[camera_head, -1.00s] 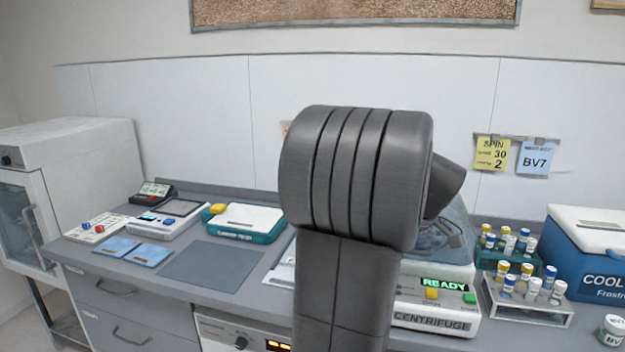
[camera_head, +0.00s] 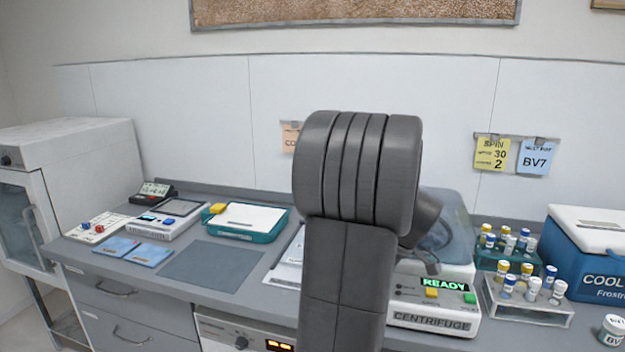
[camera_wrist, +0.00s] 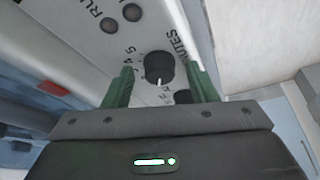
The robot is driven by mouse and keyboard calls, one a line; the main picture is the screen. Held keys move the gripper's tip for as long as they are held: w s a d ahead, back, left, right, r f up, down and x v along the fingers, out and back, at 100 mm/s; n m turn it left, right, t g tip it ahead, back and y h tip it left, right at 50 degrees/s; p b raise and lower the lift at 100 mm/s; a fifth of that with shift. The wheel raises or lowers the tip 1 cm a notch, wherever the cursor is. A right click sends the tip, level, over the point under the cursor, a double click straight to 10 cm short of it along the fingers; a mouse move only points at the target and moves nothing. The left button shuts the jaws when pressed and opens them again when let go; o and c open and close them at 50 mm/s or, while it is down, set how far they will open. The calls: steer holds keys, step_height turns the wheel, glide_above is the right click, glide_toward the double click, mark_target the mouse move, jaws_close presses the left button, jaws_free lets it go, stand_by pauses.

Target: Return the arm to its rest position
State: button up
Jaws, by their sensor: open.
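My arm (camera_head: 350,230) rises through the middle of the head view, its rounded dark grey joint in front of the wall panel. Beyond the fingers is a pale panel with a dark round knob (camera_wrist: 158,66) and lettering that reads in part "RUN" and "UTES". The fingers appear apart from the knob; the exact gap cannot be told.
The centrifuge shows "READY". Racks of capped vials (camera_head: 530,300) and a blue cooler (camera_head: 585,260) stand to its right. Left on the counter are a grey mat (camera_head: 212,266), a teal-edged device (camera_head: 246,220) and blue packets (camera_head: 148,254). The mat is bare.

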steer(key=shift+r+m, duration=0.2)
steer(key=shift+m, duration=0.3)
steer(key=shift+s+a+r+m+t+h+p, duration=0.1)
steer(key=shift+m+t+h+p, duration=0.25)
steer(key=shift+m+p, duration=0.35)
steer(key=shift+m+h+p, duration=0.35)
steer(key=shift+m+p, duration=0.15)
steer(key=shift+m, duration=0.7)
steer(key=m+h+p, duration=0.1)
steer(key=m, duration=0.1)
steer(key=m+t+p, duration=0.1)
steer(key=m+p, duration=0.1)
steer(key=m, duration=0.1)
steer(key=shift+a+h, duration=0.15)
steer(key=shift+h, duration=0.25)
steer(key=shift+a+f+m+h, duration=0.15)
steer(key=shift+m+h, duration=0.55)
steer(key=shift+m, duration=1.2)
steer(key=shift+m+g+h+b, duration=0.35)
steer(key=shift+m+h+b, duration=0.45)
steer(key=shift+m, duration=1.1)
